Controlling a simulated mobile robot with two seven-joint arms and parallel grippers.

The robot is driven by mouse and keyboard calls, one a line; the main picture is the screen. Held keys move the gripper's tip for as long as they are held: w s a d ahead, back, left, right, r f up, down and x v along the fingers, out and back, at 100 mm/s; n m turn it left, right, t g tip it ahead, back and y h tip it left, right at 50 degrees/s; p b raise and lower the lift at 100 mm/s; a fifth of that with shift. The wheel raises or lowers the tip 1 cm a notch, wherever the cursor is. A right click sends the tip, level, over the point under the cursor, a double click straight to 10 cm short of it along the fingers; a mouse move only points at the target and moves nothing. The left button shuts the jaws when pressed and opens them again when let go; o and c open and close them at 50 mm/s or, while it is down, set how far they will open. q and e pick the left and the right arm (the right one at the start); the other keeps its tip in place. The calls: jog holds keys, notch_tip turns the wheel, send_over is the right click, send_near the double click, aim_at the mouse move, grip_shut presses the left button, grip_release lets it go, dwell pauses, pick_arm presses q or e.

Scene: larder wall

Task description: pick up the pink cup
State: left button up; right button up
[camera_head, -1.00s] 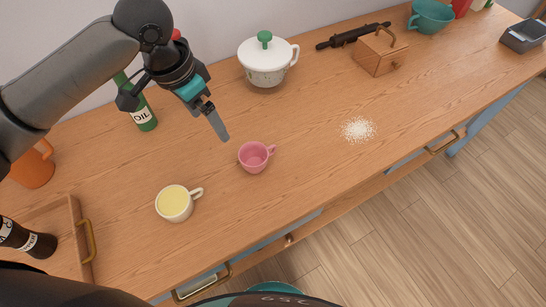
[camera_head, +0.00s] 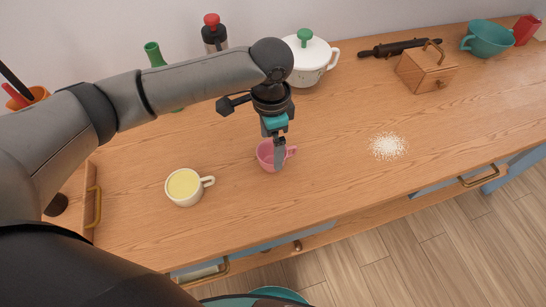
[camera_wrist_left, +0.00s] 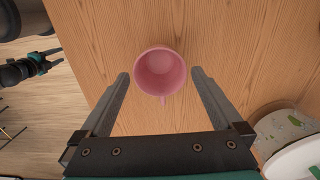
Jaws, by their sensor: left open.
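The pink cup (camera_head: 265,156) stands upright on the wooden counter, its handle to the right in the head view. My left gripper (camera_head: 279,163) points down at the cup and hides part of its right side. In the left wrist view the pink cup (camera_wrist_left: 160,72) shows between the tips of my open left gripper (camera_wrist_left: 160,77), with space on both sides. Its handle points toward the palm. The cup looks empty. A dark part with teal bands at the left of the wrist view looks like my right gripper (camera_wrist_left: 38,66); its jaws are too small to read.
A cream cup with yellow contents (camera_head: 184,187) stands left of the pink cup. A white lidded pot (camera_head: 308,62), a bottle with a red top (camera_head: 214,36) and a green bottle (camera_head: 153,53) stand behind. White grains (camera_head: 388,146) lie right. A wooden box (camera_head: 427,70) stands farther right.

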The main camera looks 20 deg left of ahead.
aim_at(264, 151)
pick_arm(q)
notch_tip(264, 151, down, 5)
jog(key=shift+w+d+f+b, duration=0.1)
jog(key=shift+d+f+b, duration=0.1)
jog(key=shift+b, duration=0.4)
jog(key=c, duration=1.2)
jog(key=shift+o, duration=0.2)
jog(key=shift+r, duration=0.1)
